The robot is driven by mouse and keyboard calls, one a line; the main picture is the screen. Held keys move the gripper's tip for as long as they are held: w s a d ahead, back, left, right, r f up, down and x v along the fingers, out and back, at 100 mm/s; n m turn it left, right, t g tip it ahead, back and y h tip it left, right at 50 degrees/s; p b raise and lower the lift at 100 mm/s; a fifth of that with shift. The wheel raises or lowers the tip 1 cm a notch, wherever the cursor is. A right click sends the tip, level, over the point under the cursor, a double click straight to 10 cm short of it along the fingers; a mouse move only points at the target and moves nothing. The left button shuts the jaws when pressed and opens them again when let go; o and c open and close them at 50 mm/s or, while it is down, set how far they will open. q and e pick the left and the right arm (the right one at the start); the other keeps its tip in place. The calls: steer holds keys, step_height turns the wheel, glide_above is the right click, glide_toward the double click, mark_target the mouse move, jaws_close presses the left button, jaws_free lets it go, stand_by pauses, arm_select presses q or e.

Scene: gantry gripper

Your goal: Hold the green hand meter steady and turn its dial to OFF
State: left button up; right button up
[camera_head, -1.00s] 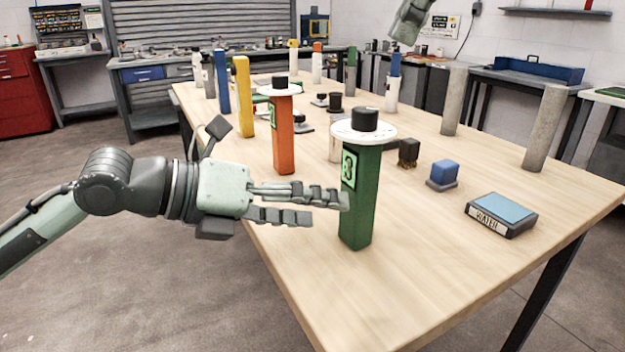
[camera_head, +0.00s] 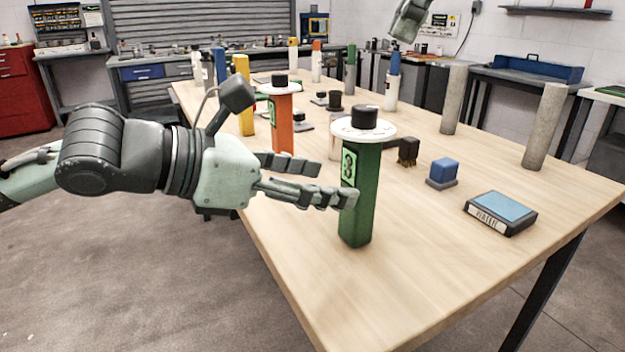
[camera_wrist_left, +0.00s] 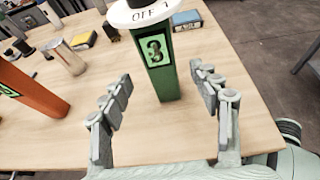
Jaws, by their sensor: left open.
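The green hand meter (camera_head: 360,205) stands upright near the table's left edge, with a black dial (camera_head: 364,117) on a white disc (camera_head: 345,130). Its front panel (camera_wrist_left: 154,51) reads 3 in the left wrist view, where the disc's near rim (camera_wrist_left: 150,17) shows "OFF" and "1". The dial is mostly cut off there. My left gripper (camera_head: 338,182) is open beside the meter's body, below the disc. In the wrist view the meter stands beyond and between its spread fingers (camera_wrist_left: 163,82). My right gripper (camera_head: 408,22) is partly visible at the top edge, away from the meter; its fingers are unclear.
An orange meter (camera_head: 282,125) and a yellow post (camera_head: 243,110) stand behind my left gripper. A blue block (camera_head: 444,170), a dark brush-like block (camera_head: 408,152) and a blue-topped box (camera_head: 502,210) lie right of the green meter. The table front is clear.

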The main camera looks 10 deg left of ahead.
mark_target(348, 185)
arm_select(q)
steer(key=x, duration=0.6)
steer(key=shift+w+d+f, duration=0.2)
steer(key=shift+d, duration=0.1)
steer(key=shift+c, duration=0.2)
